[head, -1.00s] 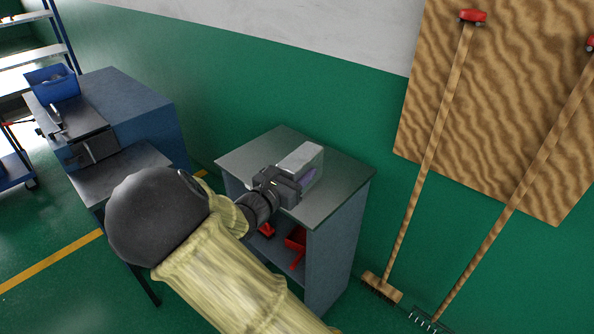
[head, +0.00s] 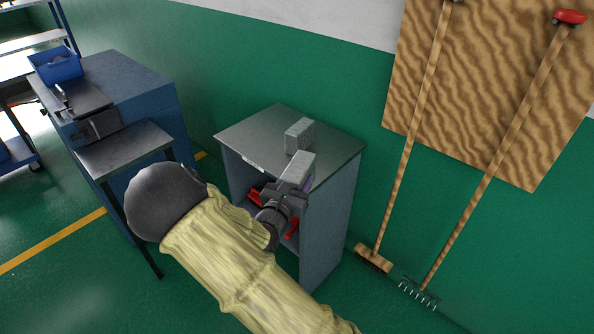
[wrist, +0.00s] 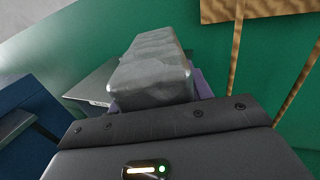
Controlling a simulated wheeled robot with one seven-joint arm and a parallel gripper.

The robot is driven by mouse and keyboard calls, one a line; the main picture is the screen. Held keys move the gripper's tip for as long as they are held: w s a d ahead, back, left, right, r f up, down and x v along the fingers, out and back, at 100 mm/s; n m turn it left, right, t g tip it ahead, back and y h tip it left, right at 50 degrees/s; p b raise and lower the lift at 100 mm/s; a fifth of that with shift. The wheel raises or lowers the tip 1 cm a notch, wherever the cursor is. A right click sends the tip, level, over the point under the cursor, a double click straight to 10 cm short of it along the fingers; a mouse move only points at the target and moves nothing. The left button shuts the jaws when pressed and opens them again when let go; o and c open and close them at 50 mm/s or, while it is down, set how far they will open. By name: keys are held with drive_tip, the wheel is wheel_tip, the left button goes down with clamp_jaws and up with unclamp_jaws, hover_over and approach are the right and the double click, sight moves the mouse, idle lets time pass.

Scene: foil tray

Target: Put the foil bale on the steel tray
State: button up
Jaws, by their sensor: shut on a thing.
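The foil bale (head: 300,163) is a silvery, creased block. My gripper (head: 293,182) is shut on it and holds it at the near edge of the cabinet top. In the wrist view the bale (wrist: 160,75) runs away from my gripper (wrist: 160,100), with purple finger parts on both sides. A similar grey block (head: 299,135) stands on the cabinet top just behind the bale. A flat grey metal top (head: 125,152) on thin legs is at the left; I cannot tell whether it is the steel tray.
The grey cabinet (head: 258,135) has an open front with red items inside. A blue workbench (head: 150,95) with a blue bin (head: 55,67) stands at the left. A broom (head: 374,258) and a rake (head: 420,290) lean at the right. Floor is free between the cabinet and the legged top.

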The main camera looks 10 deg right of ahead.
wheel_tip(320, 180, down, 16)
drive_tip(key=s+n+t+y+b, duration=0.1)
drive_tip(key=n+t+y+b, duration=0.1)
drive_tip(key=n+y+b, duration=0.1)
drive_tip(key=shift+s+a+f+n+t+y+b, duration=0.15)
drive_tip(key=shift+s+n+t+y+b, duration=0.2)
drive_tip(key=shift+y+b, duration=0.7)
drive_tip(key=shift+w, duration=0.1)
